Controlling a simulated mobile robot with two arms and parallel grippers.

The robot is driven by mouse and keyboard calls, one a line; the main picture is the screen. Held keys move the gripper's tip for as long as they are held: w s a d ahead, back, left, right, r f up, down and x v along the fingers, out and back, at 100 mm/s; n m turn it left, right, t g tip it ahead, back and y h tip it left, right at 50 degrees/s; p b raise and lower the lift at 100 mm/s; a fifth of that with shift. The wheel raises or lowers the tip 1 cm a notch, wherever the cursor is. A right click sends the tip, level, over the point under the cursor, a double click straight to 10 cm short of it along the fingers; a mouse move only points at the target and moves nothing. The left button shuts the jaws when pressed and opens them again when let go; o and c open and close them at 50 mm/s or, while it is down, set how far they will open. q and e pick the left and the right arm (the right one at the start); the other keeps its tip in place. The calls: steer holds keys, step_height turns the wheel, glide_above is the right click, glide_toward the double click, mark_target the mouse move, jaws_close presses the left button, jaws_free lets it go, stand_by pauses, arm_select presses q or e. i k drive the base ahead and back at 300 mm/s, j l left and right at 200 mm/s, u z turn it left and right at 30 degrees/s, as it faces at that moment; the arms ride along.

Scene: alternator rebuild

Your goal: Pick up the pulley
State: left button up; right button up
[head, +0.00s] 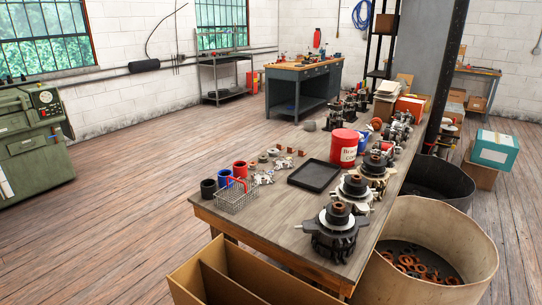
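I cannot make out for certain which part is the pulley. Several dark alternator units stand on the long wooden bench (285,228). The nearest unit (334,241) sits at the bench's front right corner, with a black and brown round piece (338,214) on top. Behind it is a paler unit (354,192), then another unit (376,169). Small metal parts (263,178) lie left of a flat black tray (314,176). Neither of my grippers shows in the head view.
A wire basket (236,200) and black, blue and red cups (240,169) stand at the bench's left. A red can (343,147) stands behind the tray. An open box (215,278) and a round bin (428,230) flank the near end. Floor at left is clear.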

mark_target(263, 159)
steer(key=i+j+u, duration=0.4)
steer(key=j, duration=0.35)
steer(key=i+j+u, duration=0.4)
steer(key=j, duration=0.3)
steer(key=i+j+u, duration=0.4)
steer(key=i+j, duration=0.1)
steer(key=i, duration=0.3)
steer(key=i+j+z, duration=0.1)
steer(key=i, duration=0.35)
steer(key=i+j, duration=0.2)
steer(key=i, duration=0.2)
steer(key=i+l+z, duration=0.25)
steer(key=i+z, duration=0.15)
steer(key=i+l+z, duration=0.15)
steer(key=i+z, duration=0.7)
steer(key=i+j+z, duration=0.25)
steer(key=i+z, duration=0.95)
steer(key=z, duration=0.15)
steer(key=i+j+z, duration=0.25)
steer(key=z, duration=0.2)
steer(key=i+j+z, duration=0.7)
steer(key=j+z, duration=0.25)
steer(key=l, duration=0.1)
